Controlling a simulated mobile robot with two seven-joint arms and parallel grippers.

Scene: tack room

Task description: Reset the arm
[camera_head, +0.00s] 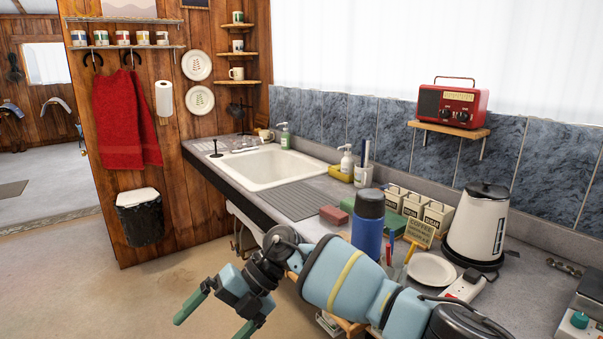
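My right arm (335,275) comes in from the lower right, in front of the counter, and reaches left. Its light blue links have a yellow band and dark joints. My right gripper (211,326) has two green fingers spread well apart, pointing down and left. Nothing is between them, and only the floor shows behind. The tip of the nearer finger is close to the bottom edge of the view. My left arm and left gripper are not in view.
The counter carries a blue bottle (368,224), white kettle (475,225), white plate (431,269) and several canisters close behind my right arm. A sink (268,166) lies farther back. A red radio (452,105) stands on a wall shelf. The floor (130,300) at left is clear.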

